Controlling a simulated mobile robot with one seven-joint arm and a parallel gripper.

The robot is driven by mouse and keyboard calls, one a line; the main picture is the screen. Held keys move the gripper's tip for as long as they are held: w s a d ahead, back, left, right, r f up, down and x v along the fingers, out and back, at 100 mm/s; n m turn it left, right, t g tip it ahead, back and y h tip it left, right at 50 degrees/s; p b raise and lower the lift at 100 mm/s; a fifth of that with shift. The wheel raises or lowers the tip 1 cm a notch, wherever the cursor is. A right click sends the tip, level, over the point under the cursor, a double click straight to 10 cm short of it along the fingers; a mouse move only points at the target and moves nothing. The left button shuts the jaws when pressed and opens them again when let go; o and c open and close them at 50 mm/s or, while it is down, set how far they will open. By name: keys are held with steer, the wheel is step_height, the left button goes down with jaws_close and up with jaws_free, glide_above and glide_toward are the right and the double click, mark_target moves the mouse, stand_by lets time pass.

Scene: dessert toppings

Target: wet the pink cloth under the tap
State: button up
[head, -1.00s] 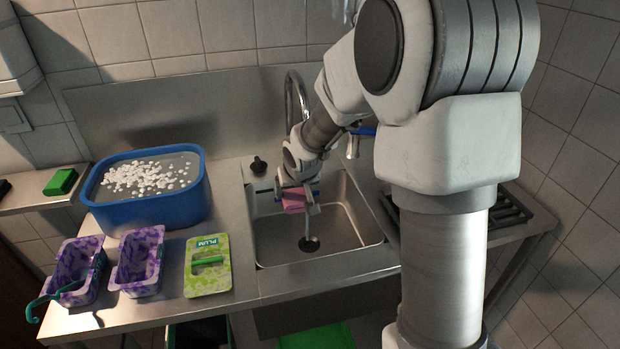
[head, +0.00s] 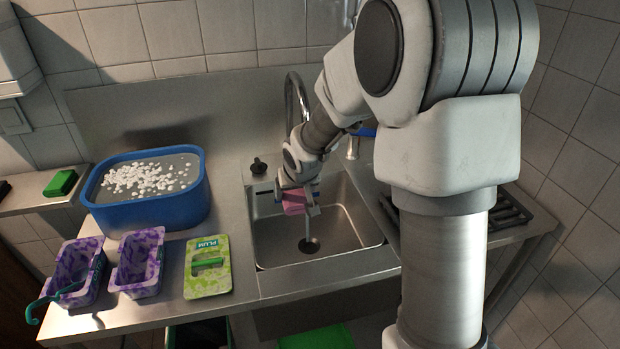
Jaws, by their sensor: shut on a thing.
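The pink cloth (head: 294,201) is held in my gripper (head: 298,208) over the sink (head: 344,231). My gripper is shut on it, and the fingers hide part of the cloth. The tap (head: 290,97) arches up behind the sink, and my wrist hides its lower part and its outlet. A thin pale vertical streak (head: 307,226) shows below the cloth, above the drain; it looks like running water. I cannot tell from this view how wet the cloth is.
A blue tub (head: 150,210) with small white pieces stands left of the sink. Two purple-patterned cups (head: 138,262) and a green plum packet (head: 207,268) lie in front of it. A green block (head: 60,183) lies at far left. A dark rack (head: 508,208) is at right.

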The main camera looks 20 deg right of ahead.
steer(key=s+a+r+b, duration=0.1)
steer(key=s+a+r, duration=0.2)
steer(key=r, duration=0.1)
steer(key=shift+s+a, duration=0.25)
steer(key=shift+s, duration=0.05)
stand_by(0.5)
